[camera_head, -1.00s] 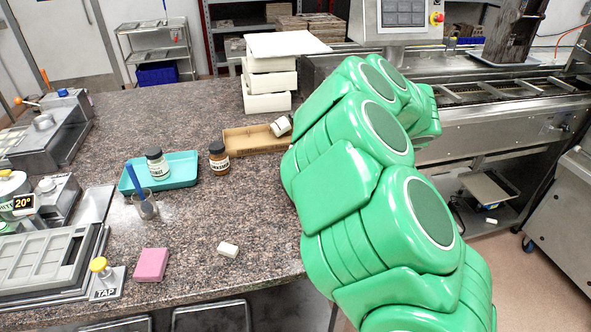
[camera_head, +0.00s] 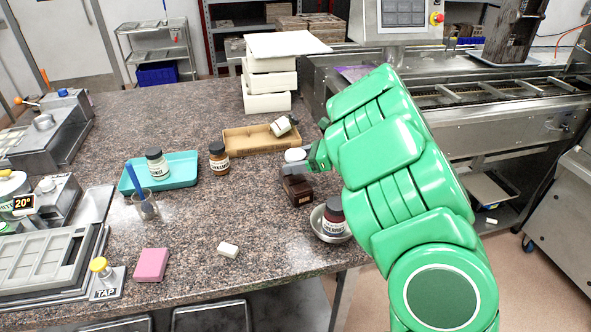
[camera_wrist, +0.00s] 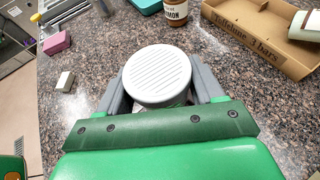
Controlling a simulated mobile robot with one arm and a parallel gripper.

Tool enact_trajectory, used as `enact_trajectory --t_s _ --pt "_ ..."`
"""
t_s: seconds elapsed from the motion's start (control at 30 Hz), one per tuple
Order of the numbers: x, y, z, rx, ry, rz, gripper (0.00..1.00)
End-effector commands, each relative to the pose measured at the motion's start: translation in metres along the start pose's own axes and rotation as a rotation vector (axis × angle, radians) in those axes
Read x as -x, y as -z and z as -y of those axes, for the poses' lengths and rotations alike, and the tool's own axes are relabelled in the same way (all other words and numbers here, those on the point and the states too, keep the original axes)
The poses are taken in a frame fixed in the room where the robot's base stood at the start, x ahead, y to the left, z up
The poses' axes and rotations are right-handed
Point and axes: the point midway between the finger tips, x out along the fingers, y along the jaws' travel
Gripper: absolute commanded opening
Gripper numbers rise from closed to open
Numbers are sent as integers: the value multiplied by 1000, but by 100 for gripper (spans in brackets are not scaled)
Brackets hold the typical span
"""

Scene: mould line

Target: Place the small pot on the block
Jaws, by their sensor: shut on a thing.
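The small pot has a round white ribbed lid (camera_wrist: 156,75) and sits between my two grey fingers in the wrist view. Its lid also shows in the head view (camera_head: 295,154). My gripper (camera_wrist: 158,90) is shut on it; the pot's body is mostly hidden. A dark brown block (camera_head: 298,191) stands on the counter just below my gripper in the head view. In the wrist view the block is hidden. I cannot tell whether the pot touches the block.
A metal bowl (camera_head: 320,231) with a dark-lidded jar (camera_head: 334,213) stands close in front of the block. A cardboard tray (camera_head: 245,140) with a tipped jar (camera_head: 281,126) lies behind. A brown jar (camera_head: 219,158), teal tray (camera_head: 182,180), pink block (camera_head: 151,265) and white piece (camera_head: 228,249) are to the left.

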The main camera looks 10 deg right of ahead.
Motion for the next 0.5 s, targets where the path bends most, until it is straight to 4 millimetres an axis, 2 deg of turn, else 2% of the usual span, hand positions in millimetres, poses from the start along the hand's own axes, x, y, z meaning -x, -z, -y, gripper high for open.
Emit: enact_trajectory --t_s 0.23,0.5 --pt "-5 5 5 2 1 1 32" --pt "-15 31 4 -3 1 0 32"
